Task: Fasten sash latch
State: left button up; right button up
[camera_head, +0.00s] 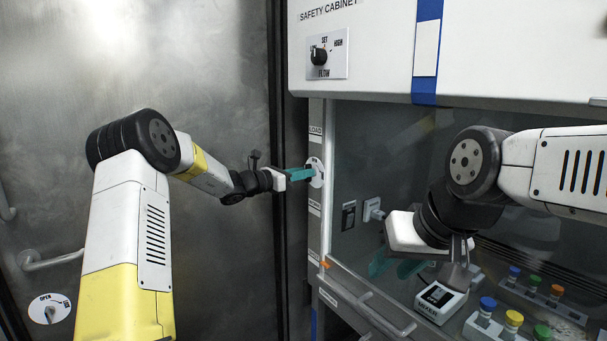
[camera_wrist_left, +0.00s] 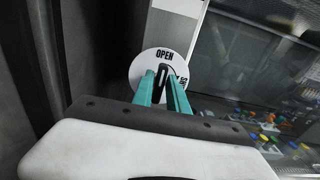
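The sash latch is a round white plate marked OPEN with a dark handle, on the left frame of the safety cabinet. It shows in the head view (camera_head: 316,166) and in the left wrist view (camera_wrist_left: 147,62). My left gripper (camera_head: 307,173) reaches it from the left; its teal fingers (camera_wrist_left: 162,76) stand on either side of the dark handle, with a gap between them. I cannot tell whether they touch the handle. The handle is upright, near the OPEN word. My right gripper (camera_head: 392,266) is inside the cabinet front, its fingers partly hidden by its wrist.
A mixer (camera_head: 440,302) and racks with coloured caps (camera_head: 514,318) stand on the cabinet floor at right. A rail handle (camera_head: 375,315) runs along the cabinet's front edge. A metal door with another round OPEN latch (camera_head: 50,308) is at left.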

pick_arm(q)
grip_shut()
jog(key=shift+m, duration=0.4)
jog(key=shift+s+d+f+m, duration=0.1)
jog(key=shift+s+f+m, duration=0.05)
jog(key=shift+m, duration=2.65)
jog(key=shift+s+d+f+m, duration=0.1)
jog(key=shift+f+m, duration=0.1)
jog(key=shift+m, duration=2.6)
jog(key=shift+s+d+f+m, duration=0.1)
jog(key=shift+s+f+m, duration=0.05)
jog(key=shift+m, duration=2.95)
jog(key=shift+o, duration=2.4)
grip_release()
